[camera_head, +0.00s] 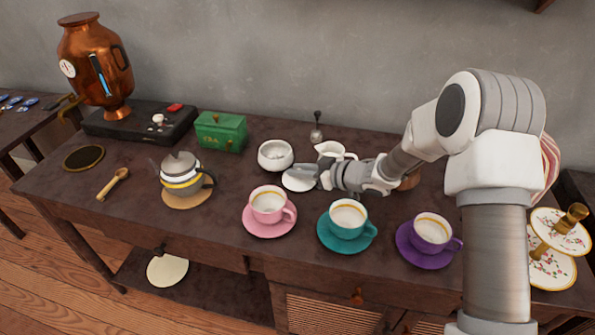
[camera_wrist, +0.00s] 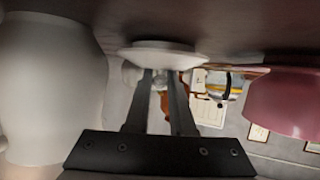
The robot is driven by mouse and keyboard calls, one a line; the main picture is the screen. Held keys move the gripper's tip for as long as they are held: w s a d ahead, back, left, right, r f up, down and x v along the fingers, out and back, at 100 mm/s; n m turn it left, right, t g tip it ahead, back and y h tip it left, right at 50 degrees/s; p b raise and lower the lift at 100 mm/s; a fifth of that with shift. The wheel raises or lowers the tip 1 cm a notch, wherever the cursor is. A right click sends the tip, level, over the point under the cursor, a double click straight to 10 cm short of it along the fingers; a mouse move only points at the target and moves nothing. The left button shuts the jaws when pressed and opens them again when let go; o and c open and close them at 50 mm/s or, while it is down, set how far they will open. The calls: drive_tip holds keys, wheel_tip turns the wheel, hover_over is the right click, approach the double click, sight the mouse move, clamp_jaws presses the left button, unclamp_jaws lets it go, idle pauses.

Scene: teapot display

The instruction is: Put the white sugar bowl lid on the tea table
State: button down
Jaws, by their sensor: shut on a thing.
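The white sugar bowl lid (camera_head: 298,183) is at the left end of my gripper (camera_head: 313,173), low over the dark tea table (camera_head: 225,215). In the wrist view, which appears upside down, my gripper (camera_wrist: 160,80) is shut on the knob of the lid (camera_wrist: 158,50), with the disc lying flat against or just above the tabletop. I cannot tell whether it touches. The white sugar bowl (camera_head: 275,155) stands just behind and left of the lid, and its top shows no lid. A white bowl-like shape also fills the wrist view's left side (camera_wrist: 45,90).
A pink cup (camera_head: 268,206) on its saucer stands in front of the lid. Teal (camera_head: 347,222) and purple (camera_head: 430,233) cups are farther right. A white creamer (camera_head: 330,151) is behind my gripper.

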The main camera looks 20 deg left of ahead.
drive_tip(key=shift+f, duration=0.15)
drive_tip(key=c, duration=0.8)
unclamp_jaws()
drive_tip(key=shift+o, duration=0.2)
drive_tip(key=shift+d+r, duration=0.2)
drive_tip(key=shift+r, duration=0.1)
drive_tip(key=p+v, duration=0.2)
drive_tip(key=v, duration=0.9)
drive_tip(key=shift+s+d+r+p, duration=0.1)
drive_tip(key=shift+d+p, duration=0.15)
drive_tip(key=shift+p, duration=0.1)
